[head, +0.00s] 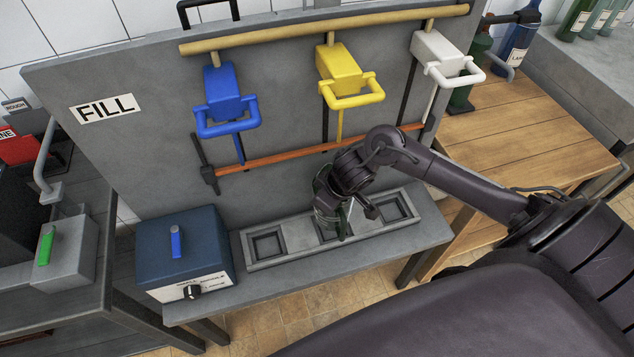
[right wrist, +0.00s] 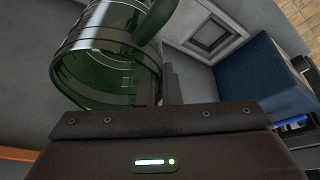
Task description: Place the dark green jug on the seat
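The dark green jug (right wrist: 105,50) is a ribbed glass vessel with a thick green handle (right wrist: 155,20), close in front of my right gripper (right wrist: 161,88) in the right wrist view. In the head view the right gripper (head: 346,212) is low over the middle of the grey tray (head: 290,252), its fingers close together at the jug's handle. The jug's body (head: 326,214) shows only in part under the gripper. It is over or in the middle square seat; its contact with the seat is hidden. My left gripper is in neither view.
A dark blue box (head: 185,258) with a knob stands left of the tray. Blue (head: 225,95), yellow (head: 343,75) and white (head: 440,58) taps hang on the grey panel (head: 150,150) behind. Bottles stand at the upper right, above the wooden table (head: 530,130).

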